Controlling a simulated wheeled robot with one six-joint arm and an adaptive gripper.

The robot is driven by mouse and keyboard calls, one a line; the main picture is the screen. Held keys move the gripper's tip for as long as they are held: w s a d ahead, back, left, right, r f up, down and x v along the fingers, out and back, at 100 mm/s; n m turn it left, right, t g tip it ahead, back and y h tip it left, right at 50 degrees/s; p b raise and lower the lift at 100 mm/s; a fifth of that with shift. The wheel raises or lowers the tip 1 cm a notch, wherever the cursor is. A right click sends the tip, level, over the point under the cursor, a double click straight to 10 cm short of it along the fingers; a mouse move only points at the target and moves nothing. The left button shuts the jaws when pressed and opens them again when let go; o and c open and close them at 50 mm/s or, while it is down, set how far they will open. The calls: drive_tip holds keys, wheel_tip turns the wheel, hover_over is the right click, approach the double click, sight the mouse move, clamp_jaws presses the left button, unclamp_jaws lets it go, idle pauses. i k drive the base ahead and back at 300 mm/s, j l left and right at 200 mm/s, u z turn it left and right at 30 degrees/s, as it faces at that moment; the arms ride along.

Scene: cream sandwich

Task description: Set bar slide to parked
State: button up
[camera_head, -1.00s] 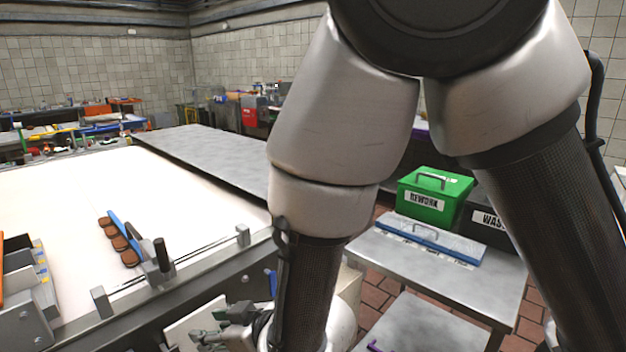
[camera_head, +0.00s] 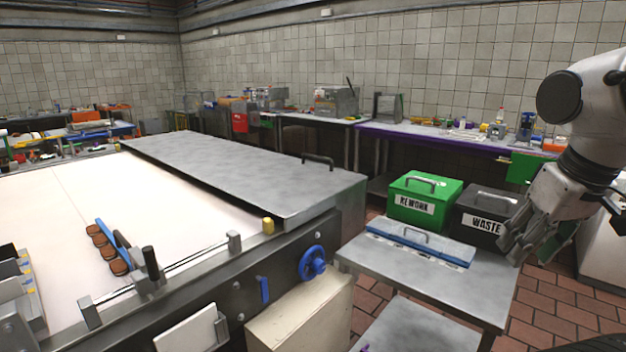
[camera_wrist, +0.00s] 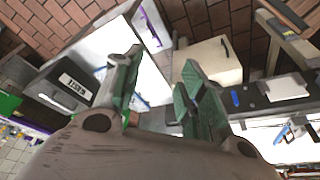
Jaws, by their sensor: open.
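The bar slide is a blue bar (camera_head: 112,240) with a dark upright handle (camera_head: 151,262); its carriage sits on a rail (camera_head: 196,257) at the front edge of the white belt. It stands nearer the left end stop (camera_head: 89,312) than the right end stop (camera_head: 234,241). Several brown round biscuits (camera_head: 107,251) lie in a row along the bar's left side. My gripper (camera_head: 526,246) is open and empty at the right, beside the waste box and far from the slide. In the wrist view, its green-padded fingers (camera_wrist: 165,100) are apart, and the blue bar (camera_wrist: 290,130) shows at the far right.
A metal cover (camera_head: 220,172) spans the belt's far part. A green rework box (camera_head: 424,199), a black waste box (camera_head: 487,221) and a flat blue-lidded tray (camera_head: 418,242) stand on a steel side table (camera_head: 400,275). A blue handwheel (camera_head: 312,262) juts from the belt's front.

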sight(155, 278)
drive_tip(key=u, duration=1.5)
